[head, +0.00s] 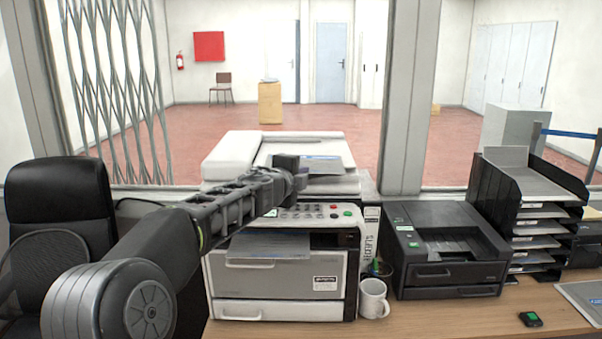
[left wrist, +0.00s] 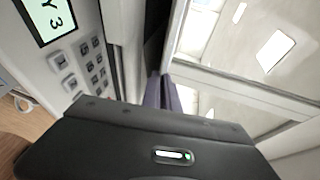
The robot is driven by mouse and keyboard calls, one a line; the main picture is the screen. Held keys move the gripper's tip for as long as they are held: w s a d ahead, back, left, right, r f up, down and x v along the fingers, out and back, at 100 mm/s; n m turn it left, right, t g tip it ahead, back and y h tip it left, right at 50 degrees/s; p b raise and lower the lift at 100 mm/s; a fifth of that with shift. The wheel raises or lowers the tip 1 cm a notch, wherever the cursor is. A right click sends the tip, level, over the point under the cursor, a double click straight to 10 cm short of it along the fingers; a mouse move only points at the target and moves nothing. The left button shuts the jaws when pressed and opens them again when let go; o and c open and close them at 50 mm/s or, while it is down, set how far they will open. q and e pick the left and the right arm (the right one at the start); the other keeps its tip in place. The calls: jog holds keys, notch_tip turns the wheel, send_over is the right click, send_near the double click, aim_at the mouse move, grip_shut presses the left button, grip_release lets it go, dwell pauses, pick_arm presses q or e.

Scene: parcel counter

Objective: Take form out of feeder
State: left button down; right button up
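The feeder (head: 235,150) is the pale unit on top of the white and grey copier (head: 335,300). A grey sheet with a blue mark, seemingly the form (head: 327,170), lies at a slant on its top right. My left arm reaches across the copier's front, and my left gripper (head: 287,163) is at the left edge of that sheet in the head view. In the left wrist view its two fingers (left wrist: 166,93) stand close together, with no sheet visible between them. My right gripper is not in view.
A white mug (head: 373,298) stands right of the copier on the wooden counter (head: 460,318). A black printer (head: 445,245) and a black tray rack (head: 528,200) stand farther right. A small dark device (head: 530,319) lies near the front. An office chair (head: 60,210) is at left.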

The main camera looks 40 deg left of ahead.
pick_arm(q)
jog(key=s+d+r+p, duration=0.2)
jog(key=s+r, duration=0.1)
jog(key=shift+s+d, duration=0.1)
jog(key=shift+d, duration=0.1)
dwell(0.4)
